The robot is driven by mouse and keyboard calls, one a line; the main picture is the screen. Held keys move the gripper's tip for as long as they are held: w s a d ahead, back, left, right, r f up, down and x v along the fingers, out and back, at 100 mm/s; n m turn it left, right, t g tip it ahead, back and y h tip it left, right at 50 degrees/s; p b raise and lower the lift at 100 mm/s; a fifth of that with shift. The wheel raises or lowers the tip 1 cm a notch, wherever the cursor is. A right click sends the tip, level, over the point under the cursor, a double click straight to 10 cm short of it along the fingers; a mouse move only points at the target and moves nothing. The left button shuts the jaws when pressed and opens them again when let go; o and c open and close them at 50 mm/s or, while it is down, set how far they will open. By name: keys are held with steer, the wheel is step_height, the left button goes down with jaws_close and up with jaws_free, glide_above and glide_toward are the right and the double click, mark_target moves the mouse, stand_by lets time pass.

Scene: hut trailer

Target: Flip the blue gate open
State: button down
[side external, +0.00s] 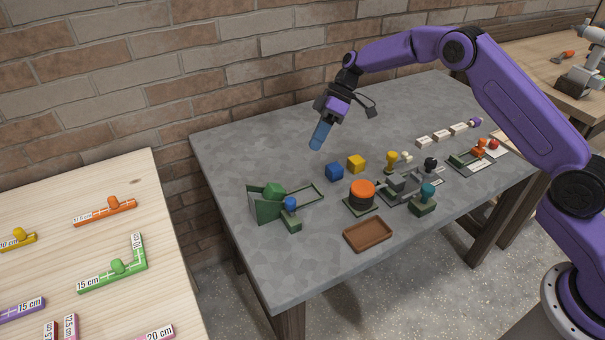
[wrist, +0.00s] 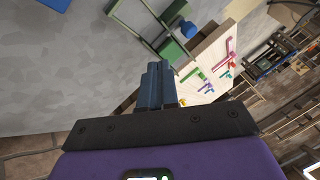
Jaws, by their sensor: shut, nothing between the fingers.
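No wholly blue gate stands out. A green fixture with a flat upright panel (side external: 265,207) and a thin rail (side external: 308,191) stands at the left of the grey table. A blue round knob (side external: 290,203) sits on its green base, and a green block (side external: 274,190) is beside it. In the wrist view the knob (wrist: 188,29) shows at the top, past the fingertips, near green bars (wrist: 135,38). My gripper (side external: 316,145) has blue fingers, pressed together with nothing between them. It hangs above the table, up and right of the fixture, apart from it. The fingers also show in the wrist view (wrist: 157,72).
A blue cube (side external: 334,172) and a yellow cube (side external: 356,163) lie right of the fixture. An orange-topped cylinder (side external: 362,194), a brown tray (side external: 367,234) and a teal-knobbed block (side external: 424,199) stand nearer the front. The back left of the table is clear, beside a brick wall.

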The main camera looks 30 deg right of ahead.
steer(key=x, duration=0.9)
steer(key=shift+a+f, duration=0.15)
steer(key=shift+f, duration=0.1)
steer(key=shift+s+a, duration=0.9)
steer(key=shift+s, duration=0.3)
steer(key=shift+s+a, duration=0.3)
steer(key=shift+s, duration=0.2)
